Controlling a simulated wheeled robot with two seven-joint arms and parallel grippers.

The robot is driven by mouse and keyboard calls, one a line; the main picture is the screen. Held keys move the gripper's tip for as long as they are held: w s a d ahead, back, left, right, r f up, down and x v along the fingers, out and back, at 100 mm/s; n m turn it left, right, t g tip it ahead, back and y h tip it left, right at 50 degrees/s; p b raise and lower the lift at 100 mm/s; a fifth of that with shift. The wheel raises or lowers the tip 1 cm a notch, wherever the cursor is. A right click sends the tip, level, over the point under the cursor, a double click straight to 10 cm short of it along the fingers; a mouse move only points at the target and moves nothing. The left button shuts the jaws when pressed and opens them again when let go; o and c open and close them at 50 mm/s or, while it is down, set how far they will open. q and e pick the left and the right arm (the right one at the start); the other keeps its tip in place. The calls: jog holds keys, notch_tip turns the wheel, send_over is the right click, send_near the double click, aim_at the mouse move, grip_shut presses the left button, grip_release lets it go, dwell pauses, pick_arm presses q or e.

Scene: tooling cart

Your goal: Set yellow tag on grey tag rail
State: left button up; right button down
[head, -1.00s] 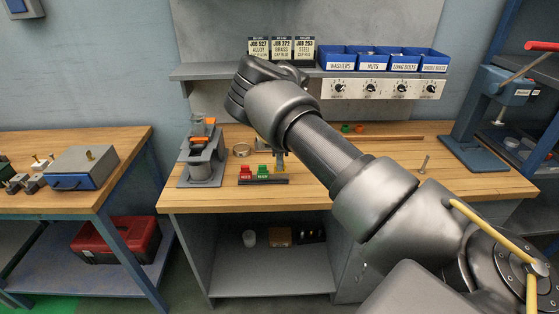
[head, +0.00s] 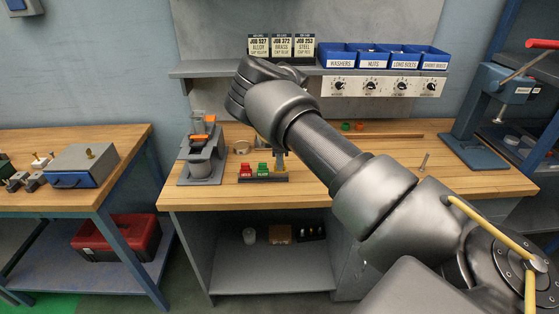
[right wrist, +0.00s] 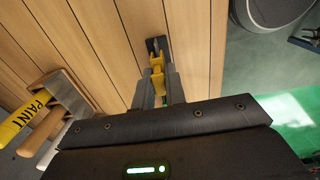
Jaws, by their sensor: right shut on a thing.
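The grey tag rail (head: 262,180) lies on the wooden bench in the head view, with a red tag (head: 246,170) and a green tag (head: 263,169) standing on it. My right gripper (head: 281,165) points down at the rail's right end, partly hidden by my own arm. In the right wrist view its fingers (right wrist: 159,88) are shut on the yellow tag (right wrist: 157,76). A small dark piece (right wrist: 154,45) shows just beyond the tag. I cannot tell whether the tag touches the rail. My left gripper is not in view.
A grey stand with orange parts (head: 201,150) is left of the rail, and a round ring (head: 242,147) lies behind it. A blue press (head: 480,135) stands at the right. In the right wrist view, a yellow PAINT marker (right wrist: 25,117) sits in a wooden holder.

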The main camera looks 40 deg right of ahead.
jog(key=shift+f, duration=0.15)
jog(key=shift+f, duration=0.4)
jog(key=shift+f, duration=0.1)
dwell(0.8)
jog(key=c, duration=0.9)
grip_release()
jog(key=shift+r+p, duration=2.5)
jog(key=shift+r, duration=1.05)
